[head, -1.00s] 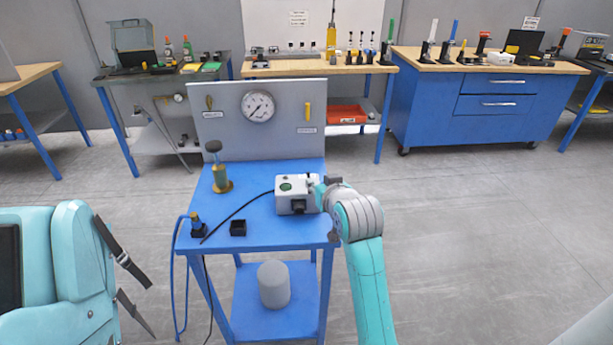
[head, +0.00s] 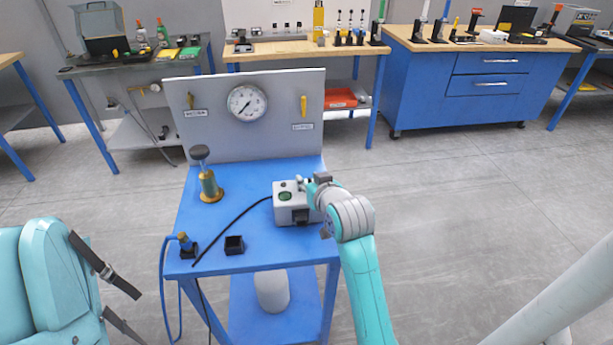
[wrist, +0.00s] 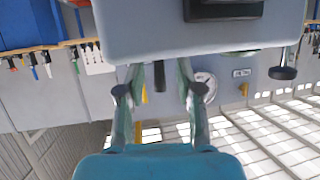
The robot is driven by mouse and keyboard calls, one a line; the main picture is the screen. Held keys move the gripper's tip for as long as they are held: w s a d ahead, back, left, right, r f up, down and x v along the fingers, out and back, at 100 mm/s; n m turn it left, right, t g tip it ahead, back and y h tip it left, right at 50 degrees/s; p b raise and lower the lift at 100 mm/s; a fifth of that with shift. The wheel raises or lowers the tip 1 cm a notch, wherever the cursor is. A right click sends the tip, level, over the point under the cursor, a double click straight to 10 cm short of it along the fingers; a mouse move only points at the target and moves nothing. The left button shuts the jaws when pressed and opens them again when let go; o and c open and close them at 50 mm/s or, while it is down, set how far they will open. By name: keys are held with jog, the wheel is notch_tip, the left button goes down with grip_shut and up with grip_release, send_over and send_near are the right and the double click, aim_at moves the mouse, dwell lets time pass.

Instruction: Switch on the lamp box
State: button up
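The lamp box (head: 291,216) is a light grey box on the blue cart, with a green lamp (head: 285,197) on top and a black part on its front. A black cable runs from its left side. In the wrist view, which is upside down, the box (wrist: 150,30) fills the upper middle. A short dark switch lever (wrist: 159,76) juts from its top. My gripper (head: 311,184) is at the box's top right. In the wrist view its fingers (wrist: 160,80) are apart, on either side of the lever. No contact with the lever shows.
A brass hand pump (head: 209,186) and a small black open box (head: 234,246) stand left on the blue cart (head: 255,250). A grey panel with a gauge (head: 247,103) rises behind. Benches line the wall; floor to the right is clear.

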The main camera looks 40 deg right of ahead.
grip_shut()
jog(key=shift+s+a+f+t+h, duration=0.1)
jog(key=shift+t+h, duration=0.2)
jog(key=shift+t, duration=0.1)
jog(key=shift+s+a+n+t+h, duration=0.1)
jog(key=shift+s+n+t+h, duration=0.15)
jog(key=shift+t, duration=0.4)
jog(key=shift+s+a+n+t+h, duration=0.15)
jog(key=shift+t+h, duration=0.2)
jog(key=shift+t, duration=0.3)
jog(key=shift+w, duration=0.1)
grip_release()
